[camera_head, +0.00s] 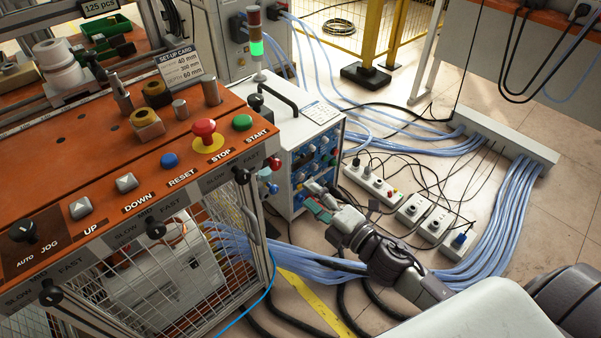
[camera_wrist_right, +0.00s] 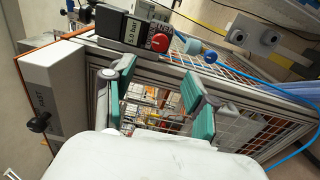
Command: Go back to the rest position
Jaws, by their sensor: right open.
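My right gripper (camera_head: 315,200) is open and empty in the head view. It is in the air to the right of the orange-topped machine, in front of the blue-and-white control box (camera_head: 318,150). In the right wrist view my right gripper (camera_wrist_right: 158,92) shows two separated fingers with green pads and nothing between them. Beyond them is the machine's wire mesh guard (camera_wrist_right: 240,115). My left gripper is in neither view.
The orange control panel (camera_head: 75,205) has a red stop knob (camera_head: 205,130) and other buttons. Blue cable bundles (camera_head: 505,225) and power strips (camera_head: 375,185) lie on the floor. A dark pressure unit (camera_wrist_right: 130,28) with a red knob sits at the machine's edge.

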